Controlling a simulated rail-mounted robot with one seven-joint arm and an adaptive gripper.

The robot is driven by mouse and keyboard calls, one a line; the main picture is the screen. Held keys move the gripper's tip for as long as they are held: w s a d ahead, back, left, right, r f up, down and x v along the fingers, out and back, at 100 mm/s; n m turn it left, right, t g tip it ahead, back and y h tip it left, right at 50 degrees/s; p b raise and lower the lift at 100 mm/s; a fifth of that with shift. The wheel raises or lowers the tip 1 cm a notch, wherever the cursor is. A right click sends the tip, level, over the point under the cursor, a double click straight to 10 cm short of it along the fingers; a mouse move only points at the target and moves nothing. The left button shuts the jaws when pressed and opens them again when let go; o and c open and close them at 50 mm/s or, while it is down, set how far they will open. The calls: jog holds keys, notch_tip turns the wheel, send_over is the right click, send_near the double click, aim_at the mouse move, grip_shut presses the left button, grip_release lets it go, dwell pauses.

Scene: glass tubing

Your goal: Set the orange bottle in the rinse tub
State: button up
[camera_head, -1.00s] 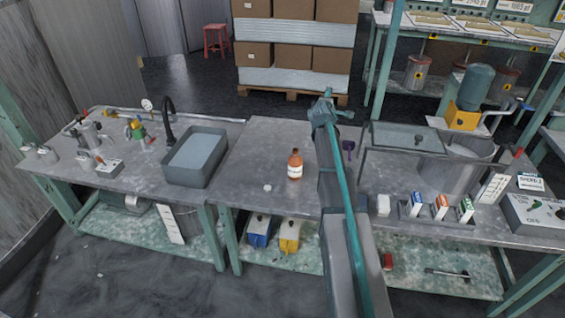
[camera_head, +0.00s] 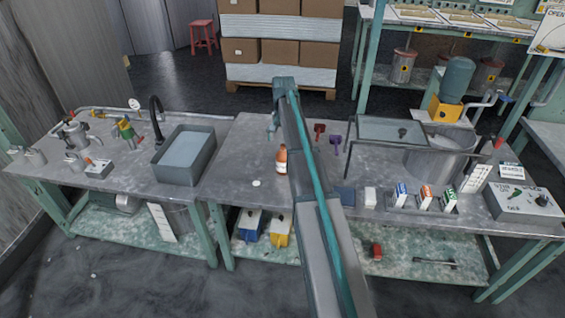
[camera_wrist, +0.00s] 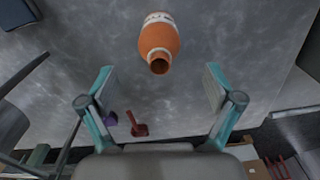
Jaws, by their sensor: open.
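The orange bottle (camera_head: 281,160) stands on the grey bench, partly hidden behind my arm in the head view. In the wrist view the bottle (camera_wrist: 160,42) shows an open round mouth and a white label, ahead of and between the spread fingers. My gripper (camera_wrist: 160,92) is open and empty, with the bottle apart from both fingers. In the head view my gripper (camera_head: 272,127) is at the far end of my arm, just behind the bottle. The rinse tub (camera_head: 184,156) is a grey rectangular basin on the left part of the bench, holding pale liquid.
A dark tap (camera_head: 156,120) rises behind the tub. A small white cap (camera_head: 256,183) lies left of the bottle. Red (camera_head: 319,130) and purple (camera_head: 336,142) items lie to its right. A glass-sided tank (camera_head: 392,130) and several small boxes stand farther right. Bench between tub and bottle is mostly clear.

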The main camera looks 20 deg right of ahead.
aim_at(283, 157)
notch_tip(283, 157, down, 10)
jog(key=shift+d+r+p, duration=0.1)
jog(key=shift+r+p, duration=0.15)
jog(key=shift+p, duration=0.3)
jog(key=c, duration=1.5)
jog(key=shift+r, duration=0.15)
